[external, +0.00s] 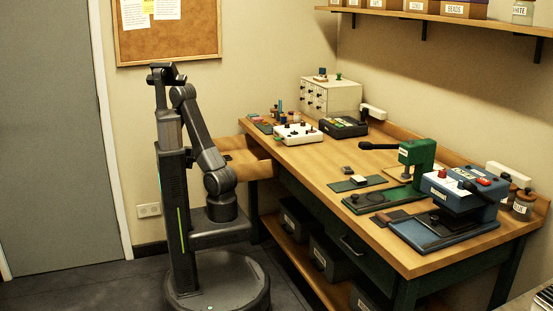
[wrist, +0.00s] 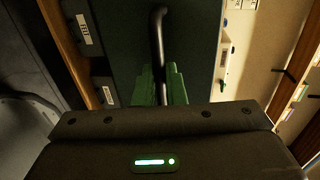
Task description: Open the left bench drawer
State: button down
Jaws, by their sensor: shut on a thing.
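The left drawer (external: 252,170) stands out from the front of the bench (external: 310,160) at its far left end. Its wood-coloured side and part of its inside show in the external view. In the wrist view its dark green front (wrist: 120,50) fills the middle, with a black bar handle (wrist: 157,30) across it. My gripper (wrist: 161,84) has its green fingers one on each side of this handle and is shut on it. In the external view my arm hides the gripper, the handle and the drawer front.
A right drawer handle (external: 353,246) shows on the bench front. Grey crates (external: 328,255) stand on the low shelf. A green press (external: 416,160), a blue machine (external: 460,190) and a white cabinet (external: 330,95) stand on the bench. The floor left of my base is clear.

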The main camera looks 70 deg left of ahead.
jog(key=c, duration=1.5)
grip_release()
jog(key=shift+s, duration=0.1)
jog(key=p+v, duration=0.1)
jog(key=v, duration=1.2)
jog(key=shift+s, duration=0.3)
jog(key=shift+w, duration=0.1)
jog(key=b+x, duration=0.1)
jog(key=x, duration=1.3)
jog(key=shift+w+r, duration=0.1)
jog(key=p+v, duration=0.1)
jog(key=v, duration=1)
jog(key=shift+s, duration=0.35)
